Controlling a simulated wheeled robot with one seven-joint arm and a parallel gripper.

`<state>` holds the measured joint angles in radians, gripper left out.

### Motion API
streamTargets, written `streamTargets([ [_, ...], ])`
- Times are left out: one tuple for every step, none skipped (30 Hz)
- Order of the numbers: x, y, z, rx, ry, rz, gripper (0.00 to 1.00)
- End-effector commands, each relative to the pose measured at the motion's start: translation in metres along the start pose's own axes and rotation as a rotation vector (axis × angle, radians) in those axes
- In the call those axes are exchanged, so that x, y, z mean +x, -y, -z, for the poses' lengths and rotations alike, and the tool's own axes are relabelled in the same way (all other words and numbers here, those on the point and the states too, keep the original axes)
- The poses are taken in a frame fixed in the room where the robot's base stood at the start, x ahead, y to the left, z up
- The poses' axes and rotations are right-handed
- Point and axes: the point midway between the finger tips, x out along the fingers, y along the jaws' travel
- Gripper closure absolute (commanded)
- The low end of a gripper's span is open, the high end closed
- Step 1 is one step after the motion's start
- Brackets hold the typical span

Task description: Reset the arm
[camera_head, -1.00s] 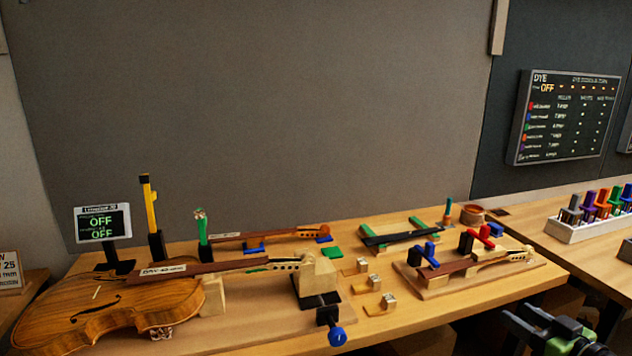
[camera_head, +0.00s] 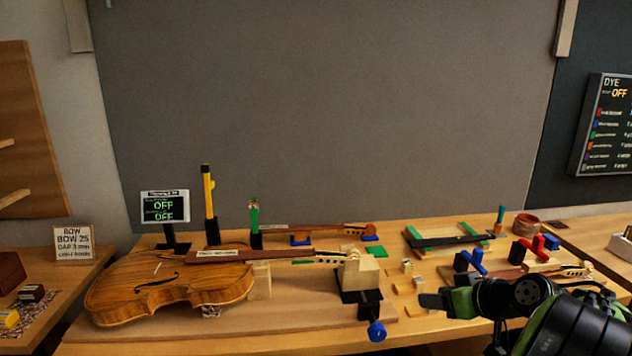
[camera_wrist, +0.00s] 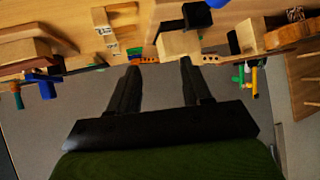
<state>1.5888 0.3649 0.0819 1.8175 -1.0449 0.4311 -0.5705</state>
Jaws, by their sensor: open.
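My gripper (camera_head: 432,303) is at the lower right in the head view, at the front edge of the bench (camera_head: 340,343), with my black arm behind it. In the wrist view my gripper (camera_wrist: 158,72) shows two dark fingers spread apart with nothing between them. The wrist picture is upside down, with the bench along its top. The violin (camera_head: 165,285) lies at the left of the bench, its neck (camera_head: 270,255) pointing right, well apart from my gripper. My forearm hides part of the bench's right side.
A wooden block on a black clamp with a blue knob (camera_head: 376,332) stands left of my gripper. Small wooden blocks (camera_head: 407,267) lie just behind it. A board with red and blue clamps (camera_head: 530,247) is close to my arm. A display reading OFF (camera_head: 165,207) stands behind the violin.

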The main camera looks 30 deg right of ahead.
Motion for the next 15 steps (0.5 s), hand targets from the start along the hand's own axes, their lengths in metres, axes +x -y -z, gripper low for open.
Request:
streamTargets([
  [0.016, 0.044, 0.015, -0.037, 0.065, 0.037, 0.51],
  [0.023, 0.068, 0.019, -0.05, 0.107, 0.049, 0.51],
  [0.03, 0.102, 0.023, -0.069, 0.162, 0.063, 0.51],
  [0.032, 0.128, 0.024, -0.082, 0.201, 0.071, 0.51],
  [0.033, 0.152, 0.023, -0.095, 0.237, 0.075, 0.51],
  [0.031, 0.183, 0.02, -0.113, 0.28, 0.078, 0.51],
  [0.027, 0.205, 0.016, -0.126, 0.307, 0.078, 0.51],
  [0.022, 0.226, 0.011, -0.139, 0.334, 0.077, 0.51],
  [0.013, 0.251, 0.003, -0.154, 0.363, 0.073, 0.51],
  [0.006, 0.267, -0.004, -0.164, 0.381, 0.07, 0.51],
  [-0.002, 0.281, -0.011, -0.172, 0.395, 0.065, 0.51],
  [-0.012, 0.296, -0.021, -0.18, 0.411, 0.061, 0.51],
  [-0.019, 0.305, -0.028, -0.184, 0.421, 0.057, 0.51],
  [-0.027, 0.313, -0.035, -0.188, 0.428, 0.054, 0.51],
  [-0.036, 0.321, -0.044, -0.193, 0.436, 0.051, 0.51],
])
